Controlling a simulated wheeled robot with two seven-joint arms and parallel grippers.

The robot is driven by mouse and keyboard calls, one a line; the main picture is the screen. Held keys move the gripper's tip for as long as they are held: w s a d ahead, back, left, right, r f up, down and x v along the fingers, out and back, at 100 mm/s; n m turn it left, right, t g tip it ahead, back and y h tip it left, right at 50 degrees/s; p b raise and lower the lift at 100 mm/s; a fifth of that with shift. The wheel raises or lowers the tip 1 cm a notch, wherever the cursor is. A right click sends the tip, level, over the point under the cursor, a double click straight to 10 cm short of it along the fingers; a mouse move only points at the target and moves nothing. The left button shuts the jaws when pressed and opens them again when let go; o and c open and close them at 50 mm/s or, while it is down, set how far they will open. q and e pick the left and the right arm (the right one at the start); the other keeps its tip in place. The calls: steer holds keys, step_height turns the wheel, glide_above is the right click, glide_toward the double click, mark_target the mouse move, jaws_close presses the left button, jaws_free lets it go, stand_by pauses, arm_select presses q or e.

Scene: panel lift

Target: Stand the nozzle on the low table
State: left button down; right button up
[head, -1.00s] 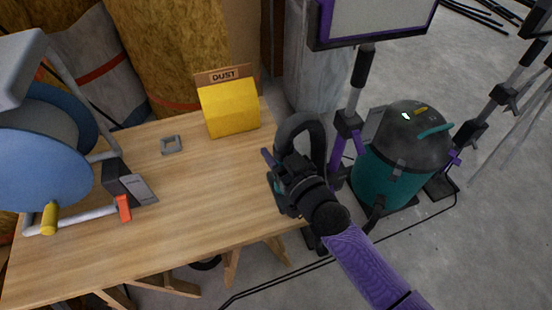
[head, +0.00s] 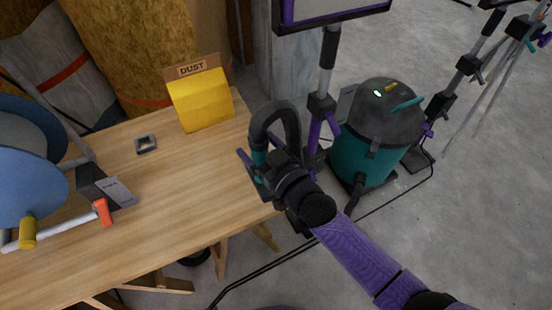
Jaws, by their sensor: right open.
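The nozzle, with a teal collar (head: 258,159) under a dark bent hose (head: 276,108), is upright at the right end of the wooden table (head: 190,195). My right gripper (head: 262,158) is open at the teal collar, one purple finger showing left of it. The gripper hides the nozzle's lower end, so I cannot tell whether it touches the tabletop. My left gripper is not in view.
A teal and black vacuum (head: 368,150) stands on the floor at the right. A yellow DUST box (head: 202,103), a small grey square frame (head: 146,144) and a blue reel (head: 25,165) are on the table. Its middle is clear. A tripod pole (head: 327,60) rises behind my gripper.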

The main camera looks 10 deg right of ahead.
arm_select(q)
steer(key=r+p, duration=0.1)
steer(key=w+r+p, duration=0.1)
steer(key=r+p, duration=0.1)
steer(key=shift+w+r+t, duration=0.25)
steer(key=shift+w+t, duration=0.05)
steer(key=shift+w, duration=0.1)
arm_select(e)
steer(key=v, duration=1)
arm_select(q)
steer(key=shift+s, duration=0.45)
arm_select(e)
steer(key=shift+s+r, duration=0.1)
steer(key=shift+r, duration=0.05)
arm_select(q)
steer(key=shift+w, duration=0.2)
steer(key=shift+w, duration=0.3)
